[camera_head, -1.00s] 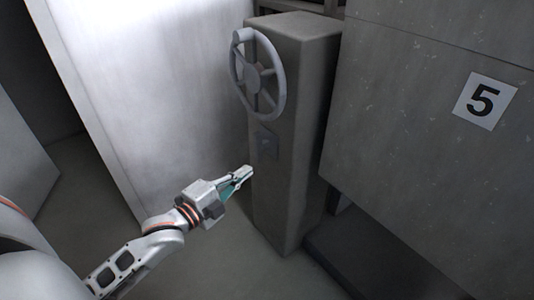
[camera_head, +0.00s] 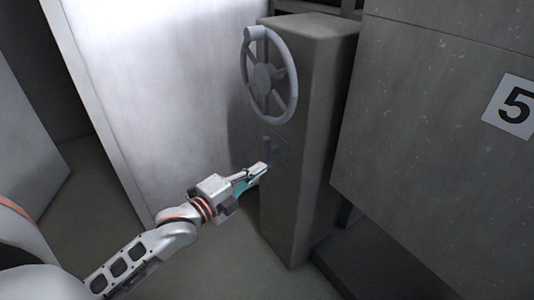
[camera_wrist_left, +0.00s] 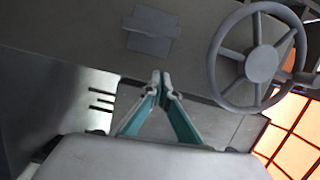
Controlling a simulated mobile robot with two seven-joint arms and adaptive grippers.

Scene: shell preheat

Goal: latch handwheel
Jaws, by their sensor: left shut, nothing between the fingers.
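The grey handwheel (camera_head: 269,75) is mounted on the upper part of the grey post's (camera_head: 311,150) front face. It has spokes, a hub and a knob at its upper left. Below it is a small grey plate with a raised part, the latch (camera_head: 272,149). My left gripper (camera_head: 264,168) is shut and empty, just below the latch and near the post's face. In the left wrist view the gripper (camera_wrist_left: 160,80) points toward the post, with the latch (camera_wrist_left: 151,31) ahead of it and the handwheel (camera_wrist_left: 258,62) to the right. Contact cannot be told. My right gripper is not in view.
A large grey block with a number 5 sign (camera_head: 514,105) stands right of the post. A pale panel (camera_head: 160,90) stands behind and left of it. The floor (camera_head: 215,262) in front of the post is clear. Orange-lit panes (camera_wrist_left: 298,140) show in the left wrist view.

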